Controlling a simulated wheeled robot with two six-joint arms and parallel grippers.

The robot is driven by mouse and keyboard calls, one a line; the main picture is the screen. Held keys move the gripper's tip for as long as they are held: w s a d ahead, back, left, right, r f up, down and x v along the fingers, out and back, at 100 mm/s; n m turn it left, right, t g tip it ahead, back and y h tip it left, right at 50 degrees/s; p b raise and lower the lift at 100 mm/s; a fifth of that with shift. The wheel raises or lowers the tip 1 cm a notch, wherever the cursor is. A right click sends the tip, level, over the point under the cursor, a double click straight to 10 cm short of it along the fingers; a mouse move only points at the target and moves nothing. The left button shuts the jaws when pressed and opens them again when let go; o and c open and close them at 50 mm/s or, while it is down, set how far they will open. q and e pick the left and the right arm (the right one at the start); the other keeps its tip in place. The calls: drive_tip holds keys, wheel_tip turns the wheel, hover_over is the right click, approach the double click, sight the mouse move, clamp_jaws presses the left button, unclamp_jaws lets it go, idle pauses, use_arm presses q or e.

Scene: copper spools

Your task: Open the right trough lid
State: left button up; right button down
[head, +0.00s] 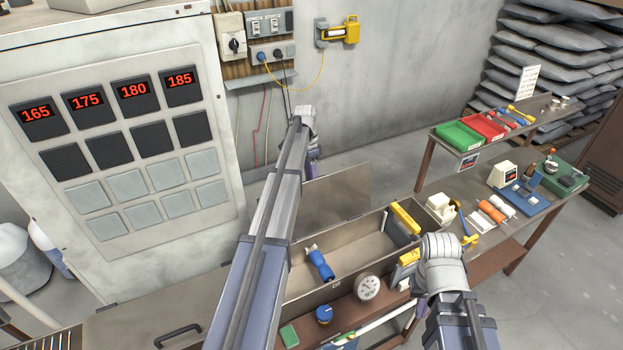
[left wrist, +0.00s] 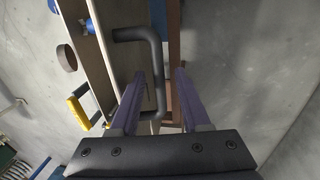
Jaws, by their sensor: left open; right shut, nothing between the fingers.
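The right trough (head: 300,292) is open at the top, with a blue cylindrical item (head: 320,263) inside. Its lid (head: 340,203) appears as a grey-brown panel standing raised at the trough's back edge, partly hidden by my left arm. In the left wrist view, a dark bent handle (left wrist: 155,70) runs beside a tan panel. My left gripper (left wrist: 160,80) is open, with its fingers on either side of the handle's long bar; whether they touch it I cannot tell. My right arm stands in front of the trough's right end; its fingers are not visible.
A closed lid (head: 120,322) with a dark handle (head: 178,335) lies at lower left. A white cabinet (head: 205,250) stands behind it. A gauge (head: 367,287) sits at the trough's front. The workbench at right holds green (head: 459,138) and red trays (head: 484,125) and tools.

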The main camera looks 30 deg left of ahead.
wheel_tip(320, 180, up, 7)
drive_tip(key=p, duration=0.6)
drive_tip(key=shift+f, duration=0.15)
drive_tip(key=shift+s, duration=0.1)
